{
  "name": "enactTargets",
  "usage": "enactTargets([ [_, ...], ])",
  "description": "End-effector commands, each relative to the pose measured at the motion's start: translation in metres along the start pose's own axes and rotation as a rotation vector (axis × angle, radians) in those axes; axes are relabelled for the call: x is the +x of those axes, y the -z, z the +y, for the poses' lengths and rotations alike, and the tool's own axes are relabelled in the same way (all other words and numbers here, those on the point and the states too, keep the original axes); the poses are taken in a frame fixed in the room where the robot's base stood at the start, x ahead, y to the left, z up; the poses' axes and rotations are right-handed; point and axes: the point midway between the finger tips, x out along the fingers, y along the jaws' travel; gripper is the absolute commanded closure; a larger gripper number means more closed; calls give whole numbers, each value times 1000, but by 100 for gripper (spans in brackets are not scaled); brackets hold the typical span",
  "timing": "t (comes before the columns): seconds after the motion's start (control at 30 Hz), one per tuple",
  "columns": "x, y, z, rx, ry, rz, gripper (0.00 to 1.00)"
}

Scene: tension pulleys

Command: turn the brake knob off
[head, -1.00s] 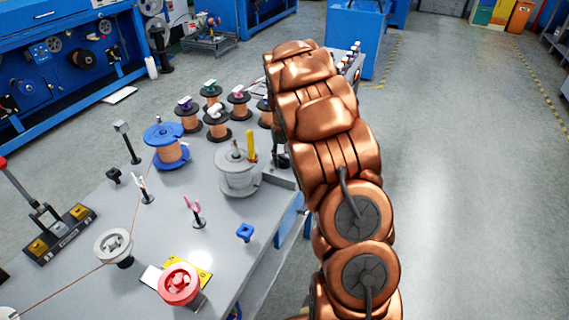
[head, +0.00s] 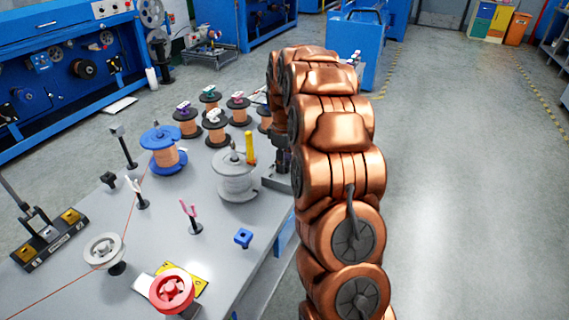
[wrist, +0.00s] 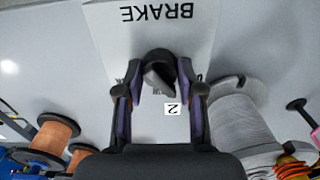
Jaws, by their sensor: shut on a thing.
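The brake knob (wrist: 160,75) is dark and round with a pointer-like ridge, in the upper middle of the wrist view. It sits on a pale panel (wrist: 110,45) that bears the word BRAKE, upside down in this view, and a small "2" label (wrist: 172,109) beside the knob. In the head view my arm hides the knob, and my gripper shows only in part beside the arm at the table's right edge.
A grey spool (head: 236,180) with a yellow post stands close to the gripper's left. A blue spool (head: 163,150) and several copper-wire spools (head: 215,125) are farther back. A red pulley (head: 172,290) and a white pulley (head: 103,250) stand at the front. Floor on the right is clear.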

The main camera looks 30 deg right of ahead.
Motion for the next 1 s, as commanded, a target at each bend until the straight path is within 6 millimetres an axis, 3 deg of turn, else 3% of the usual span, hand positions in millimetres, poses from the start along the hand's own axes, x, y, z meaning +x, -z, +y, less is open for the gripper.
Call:
enactTargets([
  [0.4,-2,2,1,-307,-6,4,97],
  [1.0,-2,1,2,-421,-8,4,97],
])
